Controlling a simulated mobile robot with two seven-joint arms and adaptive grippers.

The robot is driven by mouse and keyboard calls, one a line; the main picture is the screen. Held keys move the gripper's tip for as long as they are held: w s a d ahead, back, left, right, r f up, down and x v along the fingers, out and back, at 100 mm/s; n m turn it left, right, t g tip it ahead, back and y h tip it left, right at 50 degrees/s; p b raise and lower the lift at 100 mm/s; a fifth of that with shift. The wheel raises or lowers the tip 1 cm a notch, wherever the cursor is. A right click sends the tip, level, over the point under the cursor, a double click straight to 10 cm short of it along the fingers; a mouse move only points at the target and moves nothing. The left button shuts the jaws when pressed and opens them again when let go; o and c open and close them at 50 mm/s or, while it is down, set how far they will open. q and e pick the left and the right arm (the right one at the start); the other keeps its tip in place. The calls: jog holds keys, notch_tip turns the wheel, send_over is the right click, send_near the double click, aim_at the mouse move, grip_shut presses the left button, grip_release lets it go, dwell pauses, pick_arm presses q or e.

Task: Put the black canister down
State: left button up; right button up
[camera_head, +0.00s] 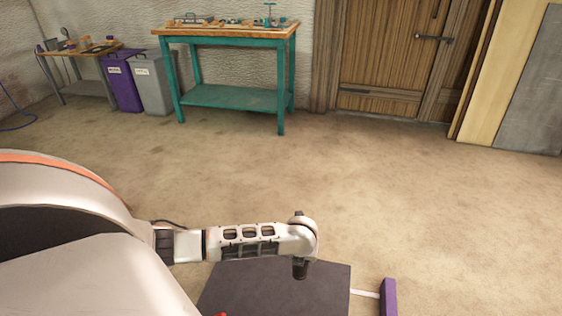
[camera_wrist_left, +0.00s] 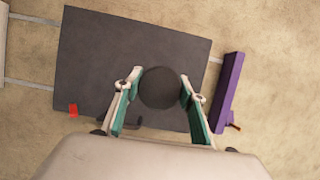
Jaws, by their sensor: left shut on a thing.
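The black canister (camera_wrist_left: 160,90) shows end-on as a dark round shape in the left wrist view. My left gripper (camera_wrist_left: 161,79) is shut on it, with one green-lined finger on each side. Below is a flat dark grey panel (camera_wrist_left: 100,45), which also shows at the bottom of the head view (camera_head: 250,285). In the head view my left arm reaches over this panel, and a small dark part hangs under its end; I cannot tell whether that is gripper or canister. Whether the canister touches the panel cannot be told. My right gripper is not in view.
A purple bar (camera_wrist_left: 230,90) runs along the panel's right side, joined by a pale rod; a small red piece (camera_wrist_left: 73,110) is at the panel's left. A teal workbench (camera_head: 225,97) and bins (camera_head: 121,82) stand far back. Open floor (camera_head: 380,180) lies between.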

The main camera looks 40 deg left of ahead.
pick_arm(q)
jog(key=f, duration=0.1)
jog(key=f+b, duration=0.1)
jog(key=f, duration=0.1)
jog(key=f+b, duration=0.1)
jog(key=f, duration=0.1)
jog(key=shift+s+f, duration=0.2)
jog(key=shift+s, duration=0.2)
notch_tip(320, 180, down, 15)
jog(key=b, duration=0.7)
jog(key=shift+w+a, duration=0.1)
jog(key=shift+w, duration=0.15)
jog(key=shift+c, duration=0.5)
jog(key=shift+w, duration=0.1)
jog(key=o, duration=1.4)
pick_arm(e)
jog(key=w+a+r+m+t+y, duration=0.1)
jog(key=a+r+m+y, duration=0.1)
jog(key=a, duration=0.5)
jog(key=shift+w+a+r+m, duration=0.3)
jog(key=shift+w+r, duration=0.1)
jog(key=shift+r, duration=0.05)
